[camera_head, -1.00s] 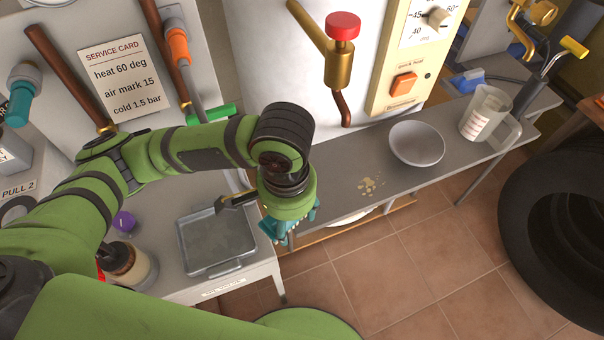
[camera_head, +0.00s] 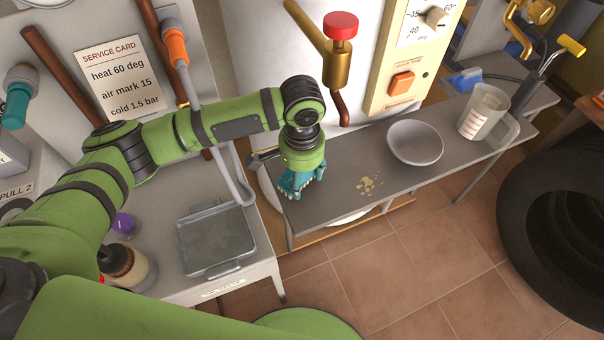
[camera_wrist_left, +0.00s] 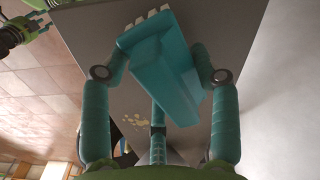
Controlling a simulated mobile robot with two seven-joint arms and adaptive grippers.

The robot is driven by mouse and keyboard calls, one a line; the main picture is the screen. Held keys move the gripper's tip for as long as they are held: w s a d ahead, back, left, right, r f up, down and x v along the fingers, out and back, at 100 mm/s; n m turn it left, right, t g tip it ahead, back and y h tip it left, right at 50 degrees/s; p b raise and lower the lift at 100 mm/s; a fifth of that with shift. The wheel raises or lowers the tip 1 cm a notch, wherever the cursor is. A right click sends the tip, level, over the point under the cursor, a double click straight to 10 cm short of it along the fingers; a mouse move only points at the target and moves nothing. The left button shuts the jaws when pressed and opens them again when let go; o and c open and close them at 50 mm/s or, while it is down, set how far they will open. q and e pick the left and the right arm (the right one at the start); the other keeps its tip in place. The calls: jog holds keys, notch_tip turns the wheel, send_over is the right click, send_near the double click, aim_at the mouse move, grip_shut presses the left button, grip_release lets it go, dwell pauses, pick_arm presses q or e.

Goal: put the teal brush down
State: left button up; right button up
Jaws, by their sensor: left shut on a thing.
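The teal brush (camera_wrist_left: 160,70) is between the fingers of my left gripper (camera_wrist_left: 161,76) in the left wrist view, with pale bristle tufts at its top end. The fingers are shut on it. In the head view my left gripper (camera_head: 298,186) points down over the left end of the grey metal bench (camera_head: 330,212). The arm and fingers largely hide the brush there. I cannot tell whether the brush touches the bench top. Part of my right gripper (camera_wrist_left: 22,30) shows at the upper left of the wrist view, too small to judge.
Pale crumbs (camera_head: 368,184) lie on the bench right of the gripper. A grey bowl (camera_head: 415,143) and a measuring jug (camera_head: 484,110) stand farther right. A metal tray (camera_head: 215,240) sits on the left cabinet. A red-topped valve (camera_head: 340,27) juts out behind the bench.

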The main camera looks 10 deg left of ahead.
pick_arm(q)
jog(key=shift+w+f, duration=0.2)
jog(key=shift+f, duration=0.15)
jog(key=shift+f, duration=0.1)
jog(key=o, duration=1)
